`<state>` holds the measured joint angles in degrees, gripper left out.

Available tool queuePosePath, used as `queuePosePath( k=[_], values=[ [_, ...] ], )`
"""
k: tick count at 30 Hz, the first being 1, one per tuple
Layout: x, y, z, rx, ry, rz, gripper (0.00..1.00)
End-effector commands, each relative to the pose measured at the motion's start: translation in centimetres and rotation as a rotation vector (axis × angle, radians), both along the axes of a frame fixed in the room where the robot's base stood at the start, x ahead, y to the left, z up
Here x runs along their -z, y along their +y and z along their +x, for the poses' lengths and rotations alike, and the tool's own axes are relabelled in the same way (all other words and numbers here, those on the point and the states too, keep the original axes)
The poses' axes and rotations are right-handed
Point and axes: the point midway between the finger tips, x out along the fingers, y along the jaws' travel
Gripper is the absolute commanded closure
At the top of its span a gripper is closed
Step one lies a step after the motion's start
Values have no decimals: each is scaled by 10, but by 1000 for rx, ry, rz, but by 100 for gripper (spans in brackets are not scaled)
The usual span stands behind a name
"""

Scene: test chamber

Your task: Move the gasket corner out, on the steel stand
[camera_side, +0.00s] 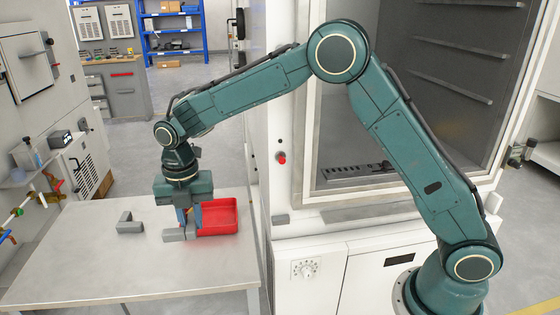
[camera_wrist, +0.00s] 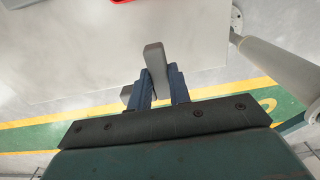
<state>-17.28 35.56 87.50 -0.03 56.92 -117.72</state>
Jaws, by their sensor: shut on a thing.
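My gripper (camera_side: 187,222) points down over the steel stand (camera_side: 85,265), just left of a red tray. It is shut on a grey angled piece, which I take as the gasket corner (camera_side: 174,236). In the wrist view, the blue fingers of my gripper (camera_wrist: 163,84) pinch its bar (camera_wrist: 154,58), and a shorter grey part shows left of the fingers. I cannot tell whether the piece touches the stand top. A second grey L-shaped piece (camera_side: 129,225) lies on the stand to the left, apart from my gripper.
The red tray (camera_side: 229,226) sits on the stand close to the right of my gripper; the part of its inside that shows looks empty. The stand's front and left are clear. A white chamber cabinet (camera_side: 310,226) with an open front stands right of the stand.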

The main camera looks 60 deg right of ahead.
Motion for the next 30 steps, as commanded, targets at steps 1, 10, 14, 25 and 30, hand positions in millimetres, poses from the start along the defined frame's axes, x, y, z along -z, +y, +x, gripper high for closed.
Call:
queuePosePath(
  k=[1,10,14,25,30],
  values=[
    [11,0,-1,0,6,-1,100],
    [51,0,0,0,1,0,100],
    [55,0,0,0,0,0,100],
    [76,0,-1,0,4,-1,100],
    [93,0,0,0,2,-1,100]
  ],
)
